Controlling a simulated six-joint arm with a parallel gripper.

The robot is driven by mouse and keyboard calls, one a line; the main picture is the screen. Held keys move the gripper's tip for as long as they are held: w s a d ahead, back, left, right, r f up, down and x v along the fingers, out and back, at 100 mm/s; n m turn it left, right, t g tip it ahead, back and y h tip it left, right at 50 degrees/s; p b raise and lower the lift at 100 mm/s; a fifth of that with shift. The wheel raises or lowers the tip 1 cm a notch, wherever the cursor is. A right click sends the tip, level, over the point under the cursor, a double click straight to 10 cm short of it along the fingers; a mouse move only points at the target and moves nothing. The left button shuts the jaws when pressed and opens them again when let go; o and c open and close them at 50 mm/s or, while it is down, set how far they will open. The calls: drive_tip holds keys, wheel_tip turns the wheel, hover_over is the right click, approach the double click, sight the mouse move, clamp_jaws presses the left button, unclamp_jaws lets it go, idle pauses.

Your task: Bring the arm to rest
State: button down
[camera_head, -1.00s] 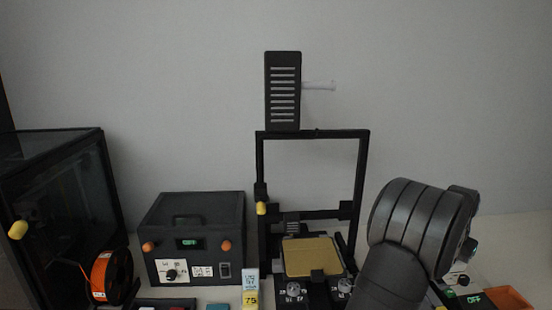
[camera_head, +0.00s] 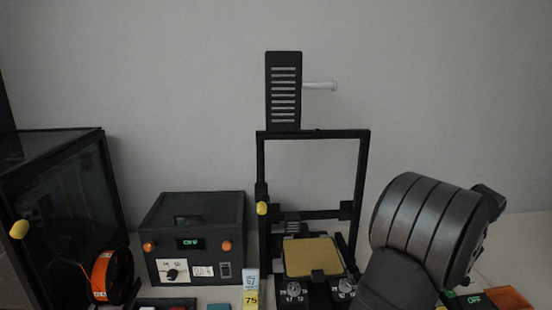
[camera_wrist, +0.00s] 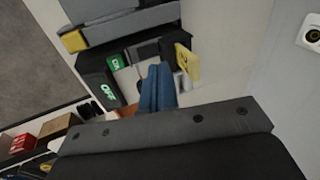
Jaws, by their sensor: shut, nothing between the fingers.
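My arm (camera_head: 425,235) rises at the right of the head view, its thick ribbed dark link standing in front of the things at the back right. My gripper (camera_wrist: 158,88) shows in the wrist view as two blue fingers side by side. They are shut with nothing between them. The fingers point toward a black unit with a green OFF label (camera_wrist: 108,91), but I cannot tell how far apart they are. In the head view the gripper's fingers are not visible.
A 3D printer (camera_head: 313,258) with a gold bed stands left of my arm. A black box with a display (camera_head: 193,240), an orange spool (camera_head: 101,277) and a glass-sided enclosure (camera_head: 60,210) stand further left. An orange bin (camera_head: 508,298) is at the lower right. The wall above is clear.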

drive_tip(key=m+t, duration=0.1)
drive_tip(key=m, duration=0.2)
drive_tip(key=s+m+t, duration=0.1)
drive_tip(key=m, duration=0.3)
drive_tip(key=s+d+m+t+h, duration=0.1)
drive_tip(key=m+t, duration=0.1)
drive_tip(key=m, duration=0.1)
drive_tip(key=shift+s+r+m, duration=0.2)
drive_tip(key=shift+s+m, duration=0.05)
drive_tip(key=shift+m, duration=0.15)
drive_tip(key=c, duration=2.2)
unclamp_jaws()
